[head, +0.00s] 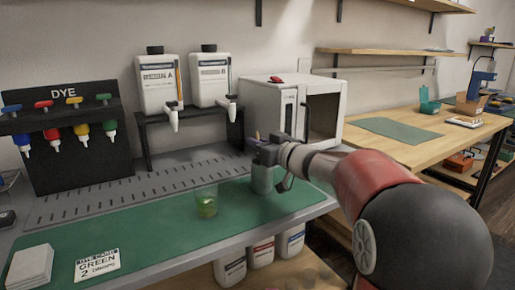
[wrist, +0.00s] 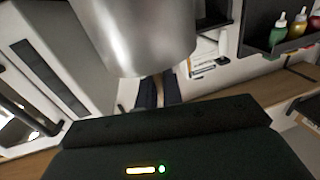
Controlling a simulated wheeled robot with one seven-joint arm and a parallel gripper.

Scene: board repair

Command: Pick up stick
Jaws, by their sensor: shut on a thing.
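My gripper (head: 262,150) is above the metal cup (head: 262,180) on the green mat. A short tan tip of the stick (head: 257,135) shows just above the jaws in the head view. In the wrist view my gripper (wrist: 158,92) is shut, with a thin tan strip, seemingly the stick, between the dark fingers. The metal cup (wrist: 140,35) fills the top of that view. The stick's lower part is hidden, so I cannot tell how far it is in the cup.
A glass with green liquid (head: 206,203) stands left of the cup on the green mat (head: 150,235). A white box-shaped machine (head: 262,98) and two dispenser bottles (head: 158,85) are behind. A dye rack (head: 68,165), a label card (head: 97,264) and white squares (head: 30,267) are at left.

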